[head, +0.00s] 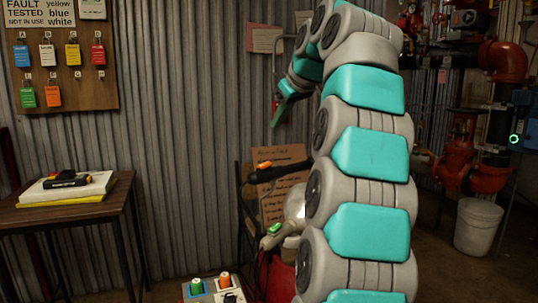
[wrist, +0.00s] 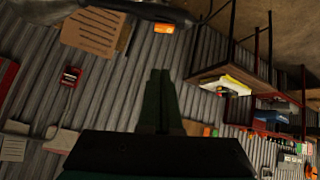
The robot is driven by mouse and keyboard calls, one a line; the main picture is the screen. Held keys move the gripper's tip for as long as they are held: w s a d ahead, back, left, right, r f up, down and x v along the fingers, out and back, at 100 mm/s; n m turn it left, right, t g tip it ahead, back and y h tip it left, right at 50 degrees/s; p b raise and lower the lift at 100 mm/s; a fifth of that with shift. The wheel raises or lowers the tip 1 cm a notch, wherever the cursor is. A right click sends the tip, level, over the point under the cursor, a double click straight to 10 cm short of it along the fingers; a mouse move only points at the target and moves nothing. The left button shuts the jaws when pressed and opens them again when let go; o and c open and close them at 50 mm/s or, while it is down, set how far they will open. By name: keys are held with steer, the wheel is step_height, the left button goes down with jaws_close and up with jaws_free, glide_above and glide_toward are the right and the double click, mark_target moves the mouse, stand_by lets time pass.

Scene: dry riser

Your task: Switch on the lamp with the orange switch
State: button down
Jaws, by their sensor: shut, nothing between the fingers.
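A dark lamp body (head: 276,172) with an orange switch (head: 265,167) stands in front of a cardboard sign at the middle of the head view, its right part hidden behind my arm. In the wrist view the orange switch (wrist: 163,28) shows at the top, beside a dark rounded body. My gripper (head: 277,122) is high in front of the corrugated wall, above the orange switch and clear of it. In the wrist view its dark green fingers (wrist: 159,74) are shut together with nothing between them.
A grey lamp with a green switch (head: 273,230) is below. A box with green and orange knobs (head: 210,291) is at the bottom. A wooden table (head: 60,216) holds books at left. A tag board (head: 68,60) hangs on the wall. Red pipes (head: 462,150) stand at right.

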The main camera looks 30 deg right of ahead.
glide_above(269, 174)
steer(key=f, duration=0.7)
steer(key=shift+a+f, duration=0.3)
steer(key=shift+a, duration=0.05)
steer(key=shift+d+f, duration=0.15)
steer(key=shift+f, duration=0.7)
steer(key=shift+d+f, duration=0.15)
steer(key=shift+f, duration=0.65)
